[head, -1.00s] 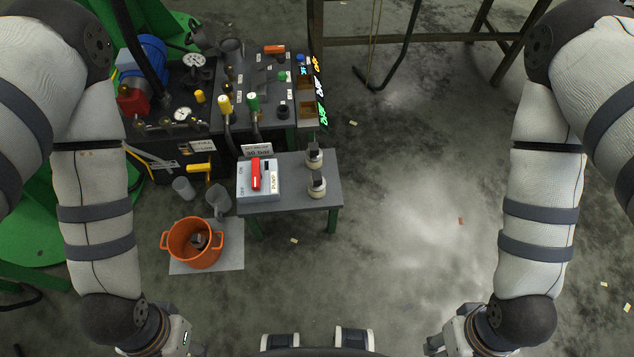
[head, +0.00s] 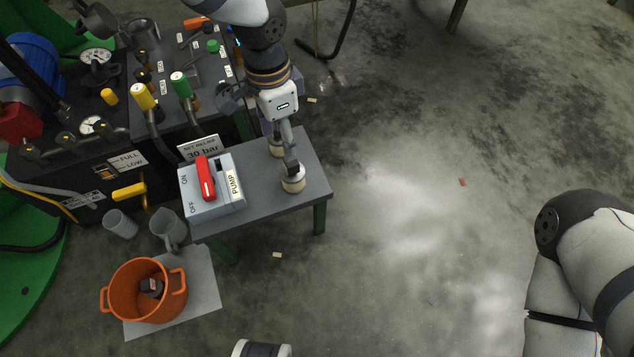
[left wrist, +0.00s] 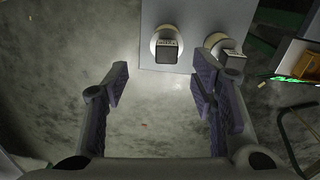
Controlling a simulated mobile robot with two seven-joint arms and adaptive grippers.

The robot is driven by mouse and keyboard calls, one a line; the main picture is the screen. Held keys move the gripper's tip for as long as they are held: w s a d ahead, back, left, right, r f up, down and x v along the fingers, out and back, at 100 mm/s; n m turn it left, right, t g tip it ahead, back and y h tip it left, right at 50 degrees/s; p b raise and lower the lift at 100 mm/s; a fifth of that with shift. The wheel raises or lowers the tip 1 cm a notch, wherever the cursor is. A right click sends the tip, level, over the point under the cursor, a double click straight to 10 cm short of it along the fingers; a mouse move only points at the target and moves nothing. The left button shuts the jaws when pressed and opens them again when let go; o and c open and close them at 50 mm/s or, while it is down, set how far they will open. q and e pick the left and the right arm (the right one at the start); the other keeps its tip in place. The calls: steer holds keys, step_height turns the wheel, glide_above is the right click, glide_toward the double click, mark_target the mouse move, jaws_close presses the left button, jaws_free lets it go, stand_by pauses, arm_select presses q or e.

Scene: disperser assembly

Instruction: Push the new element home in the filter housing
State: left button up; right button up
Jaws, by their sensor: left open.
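Two cream round pieces with dark blocky tops stand on the grey side table (head: 257,214). The nearer piece (head: 292,183) and the farther piece (head: 276,150) also show in the left wrist view, at the table edge (left wrist: 165,45) and beside it (left wrist: 224,46). I cannot tell which part is the new element or the filter housing. My right gripper is out of view.
A pump switch box (head: 212,187) with a red lever stands on the table's left part. The gauge and valve rig (head: 110,145) is behind it. An orange pot (head: 147,292) with a dark item inside, and jugs (head: 168,230), stand on the floor.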

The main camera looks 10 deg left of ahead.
mark_target(291, 162)
arm_select(q)
steer(key=f, duration=0.1)
steer(key=w+f+b, duration=0.1)
steer(key=f, duration=0.1)
steer(key=f+b, duration=0.1)
steer(key=f, duration=0.1)
steer(key=shift+w+f, duration=0.2)
steer(key=shift+w, duration=0.2)
steer(key=f, duration=0.1)
steer(key=f+b, duration=0.1)
steer(key=f, duration=0.3)
steer(key=shift+s+d+b, duration=0.3)
steer(key=shift+d+b, duration=0.1)
steer(key=shift+w+f, duration=0.1)
steer(key=shift+f, duration=0.2)
steer(key=shift+r, duration=0.15)
steer(key=shift+c, duration=0.3)
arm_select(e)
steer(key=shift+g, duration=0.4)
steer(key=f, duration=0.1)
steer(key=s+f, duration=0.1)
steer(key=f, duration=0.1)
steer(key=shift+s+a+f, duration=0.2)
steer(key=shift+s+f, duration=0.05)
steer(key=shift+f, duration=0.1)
arm_select(q)
jaws_close()
